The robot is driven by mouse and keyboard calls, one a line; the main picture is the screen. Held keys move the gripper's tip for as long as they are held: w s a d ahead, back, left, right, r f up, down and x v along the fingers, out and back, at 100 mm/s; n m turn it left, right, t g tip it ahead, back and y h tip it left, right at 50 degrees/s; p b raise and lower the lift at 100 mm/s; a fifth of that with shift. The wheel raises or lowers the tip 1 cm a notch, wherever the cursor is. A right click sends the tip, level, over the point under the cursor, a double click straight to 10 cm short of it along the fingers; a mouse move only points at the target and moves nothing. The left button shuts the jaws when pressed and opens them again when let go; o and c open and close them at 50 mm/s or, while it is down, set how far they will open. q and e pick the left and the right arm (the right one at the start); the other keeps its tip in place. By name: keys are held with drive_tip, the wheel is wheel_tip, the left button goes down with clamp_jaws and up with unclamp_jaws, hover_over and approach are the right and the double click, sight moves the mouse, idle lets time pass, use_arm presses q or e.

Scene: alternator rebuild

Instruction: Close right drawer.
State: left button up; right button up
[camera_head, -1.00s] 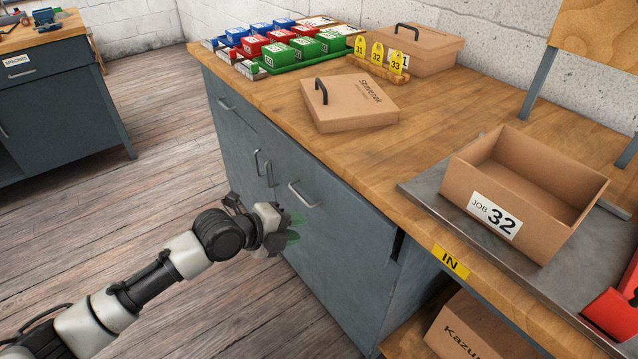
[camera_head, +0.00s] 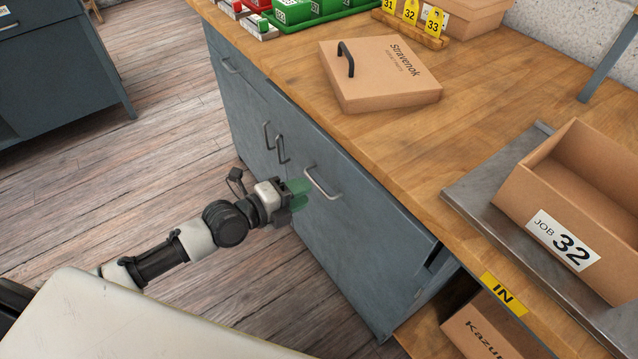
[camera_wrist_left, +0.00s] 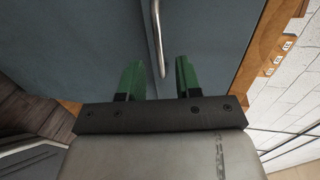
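The right drawer (camera_head: 370,212) is the grey front at the right end of the bench cabinet, under the wooden top. Its metal bar handle (camera_head: 322,182) also shows in the left wrist view (camera_wrist_left: 156,35). A dark gap shows at the drawer's right end; how far the drawer stands out is hard to tell. My left gripper (camera_head: 303,194) has green fingers and is just left of the handle. In the left wrist view its fingers (camera_wrist_left: 158,78) are apart, and the handle's near end appears between them; contact cannot be told. My right gripper is not in view.
The floor (camera_head: 165,100) left of the cabinet is clear.

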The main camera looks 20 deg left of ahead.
sight(318, 185)
use_arm(q)
drive_tip(key=x, duration=0.5)
clamp_jaws()
